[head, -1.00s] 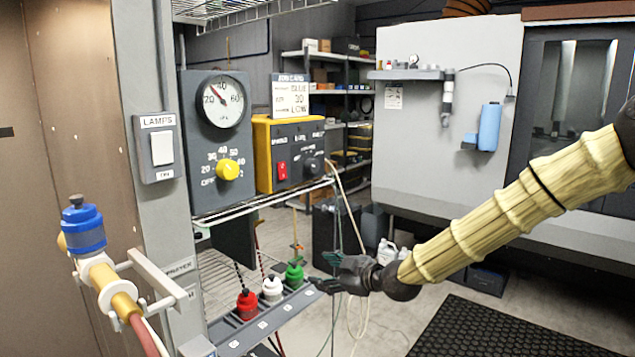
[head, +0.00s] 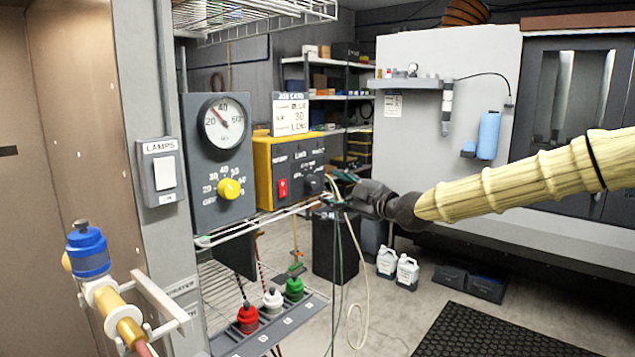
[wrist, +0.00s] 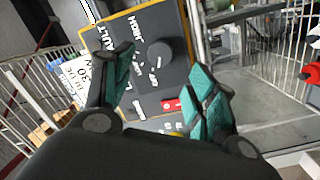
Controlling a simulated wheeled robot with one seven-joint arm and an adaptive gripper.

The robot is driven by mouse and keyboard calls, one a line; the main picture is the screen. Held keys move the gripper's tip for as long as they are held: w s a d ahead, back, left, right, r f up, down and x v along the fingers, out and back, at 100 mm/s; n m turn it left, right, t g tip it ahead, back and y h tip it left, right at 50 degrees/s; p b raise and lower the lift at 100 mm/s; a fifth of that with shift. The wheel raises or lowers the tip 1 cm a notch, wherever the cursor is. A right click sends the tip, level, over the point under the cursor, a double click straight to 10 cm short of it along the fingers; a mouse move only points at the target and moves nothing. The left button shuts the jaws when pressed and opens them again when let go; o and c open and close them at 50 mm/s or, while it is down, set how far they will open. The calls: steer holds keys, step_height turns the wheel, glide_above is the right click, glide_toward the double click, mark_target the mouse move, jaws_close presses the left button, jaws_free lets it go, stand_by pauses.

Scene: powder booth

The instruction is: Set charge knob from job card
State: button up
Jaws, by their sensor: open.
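The job card (head: 290,114) stands on top of the yellow-edged control box (head: 263,165) and reads BLUE, 30 and what looks like LOW. The box's black knob (head: 314,185) is at the right of its dark face. My gripper (head: 340,178) is just right of the knob in the head view. In the wrist view my gripper (wrist: 163,75) is open with teal pads, apart from the knob.
A red switch (head: 283,188) is left of the knob. A grey panel with a gauge (head: 224,123) and yellow knob (head: 229,188) stands left. Red, white and green cups (head: 272,300) sit on a lower rack. A wire shelf (head: 255,225) runs below the box.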

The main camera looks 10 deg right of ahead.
mark_target(315, 184)
steer(key=shift+p+x, duration=1.3)
steer(key=shift+x, duration=2.4)
steer(key=c, duration=1)
